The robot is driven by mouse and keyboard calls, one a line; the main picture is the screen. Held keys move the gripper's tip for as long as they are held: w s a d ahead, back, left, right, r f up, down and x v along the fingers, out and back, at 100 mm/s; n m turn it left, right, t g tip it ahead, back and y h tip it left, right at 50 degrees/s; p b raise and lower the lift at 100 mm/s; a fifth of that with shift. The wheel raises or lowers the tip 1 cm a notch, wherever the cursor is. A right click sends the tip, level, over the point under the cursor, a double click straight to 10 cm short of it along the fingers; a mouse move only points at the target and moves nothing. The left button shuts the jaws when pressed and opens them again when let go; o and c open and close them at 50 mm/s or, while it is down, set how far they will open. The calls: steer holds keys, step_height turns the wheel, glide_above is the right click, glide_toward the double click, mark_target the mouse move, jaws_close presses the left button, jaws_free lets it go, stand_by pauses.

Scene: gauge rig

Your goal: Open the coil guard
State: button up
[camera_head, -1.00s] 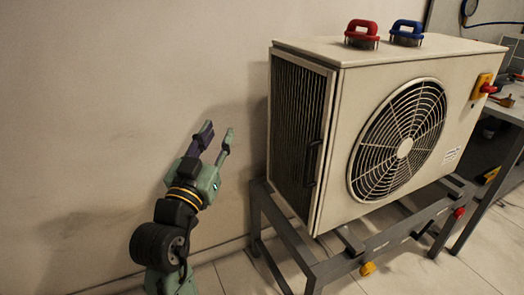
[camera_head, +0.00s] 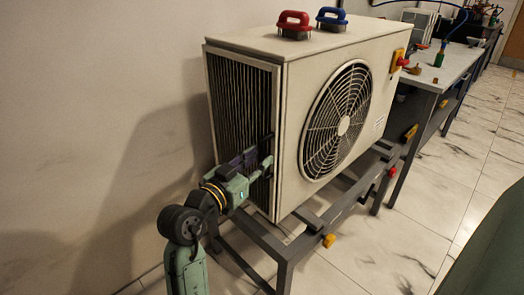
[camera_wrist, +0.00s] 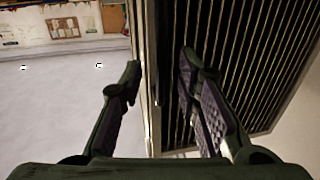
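The coil guard (camera_head: 236,100) is a framed panel of dark vertical slats on the left side of a beige fan unit (camera_head: 292,190). It looks closed, flush with the unit. My gripper (camera_head: 262,160) is at the guard's front edge, about mid-height, and covers the spot where the guard's black handle sits. In the wrist view, the slatted guard (camera_wrist: 250,60) fills the right side. My gripper (camera_wrist: 158,72) has its fingers apart there, with the guard's pale edge between them. The right finger is in front of the slats.
The unit stands on a grey metal frame (camera_head: 262,236). A red-handled brush (camera_head: 293,25) and a blue-handled one (camera_head: 331,18) are on its top. A red and yellow switch (camera_head: 399,60) is on its right. A workbench (camera_head: 450,68) stands behind.

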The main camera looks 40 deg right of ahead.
steer(key=shift+x, duration=1.35)
steer(key=shift+c, duration=0.4)
jaws_close()
